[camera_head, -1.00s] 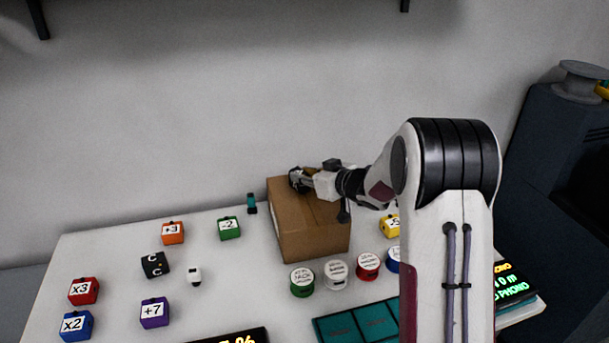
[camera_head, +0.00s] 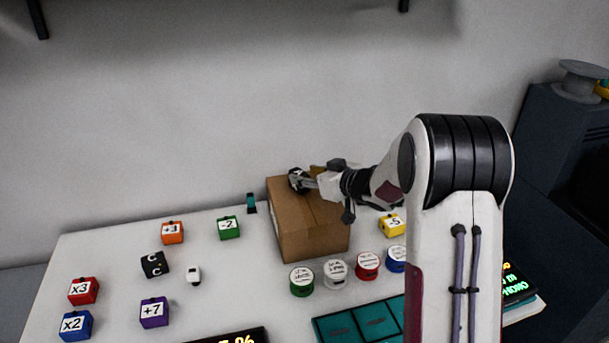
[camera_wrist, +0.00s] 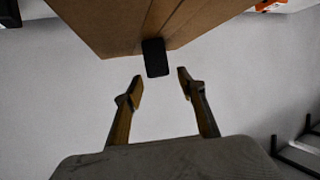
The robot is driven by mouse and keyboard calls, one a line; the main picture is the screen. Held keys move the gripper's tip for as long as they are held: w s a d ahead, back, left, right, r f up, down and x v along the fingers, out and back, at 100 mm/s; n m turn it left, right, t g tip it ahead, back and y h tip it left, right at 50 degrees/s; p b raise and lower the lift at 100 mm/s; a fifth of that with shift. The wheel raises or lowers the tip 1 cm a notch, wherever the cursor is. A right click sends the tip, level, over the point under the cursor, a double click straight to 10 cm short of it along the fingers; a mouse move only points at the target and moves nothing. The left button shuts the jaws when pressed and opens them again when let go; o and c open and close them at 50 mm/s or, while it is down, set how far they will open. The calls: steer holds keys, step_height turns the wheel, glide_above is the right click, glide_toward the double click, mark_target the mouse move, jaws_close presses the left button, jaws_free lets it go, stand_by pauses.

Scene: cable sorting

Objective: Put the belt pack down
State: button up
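A small dark block (camera_wrist: 156,57), which may be the belt pack, shows in the wrist view against the cardboard box, just beyond my fingertips. My gripper (camera_wrist: 161,82) is open, with a gap between its fingers and this block; neither finger visibly touches it. In the head view my gripper (camera_head: 297,181) is over the top left edge of the cardboard box (camera_head: 312,235). The block cannot be made out there. A small teal and black item (camera_head: 251,203) stands at the back of the table, left of the box.
Several labelled cubes, such as the green one (camera_head: 229,228), are spread over the left of the table (camera_head: 225,300). Several round labelled tins, such as the green one (camera_head: 302,281), stand before the box. A teal tray (camera_head: 350,325) lies in front.

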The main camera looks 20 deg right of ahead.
steer(key=v, duration=1)
steer(key=shift+s, duration=0.15)
stand_by(0.5)
steer(key=s+d+r+m+g+h, duration=0.15)
steer(key=s+r+m+h, duration=0.25)
steer(key=s+r+h, duration=0.55)
steer(key=s+a+f+g+y, duration=0.1)
steer(key=s+a+f, duration=0.1)
steer(key=s, duration=0.8)
steer(key=s+a+f+g+y, duration=0.2)
steer(key=s+a, duration=0.3)
steer(key=s, duration=0.4)
steer(key=s+a+f+g+y, duration=0.1)
steer(key=s+a+f+g, duration=0.1)
steer(key=s, duration=0.8)
steer(key=shift+s+a, duration=0.35)
steer(key=shift+a, duration=0.5)
steer(key=shift+o, duration=0.2)
steer(key=shift+y, duration=0.25)
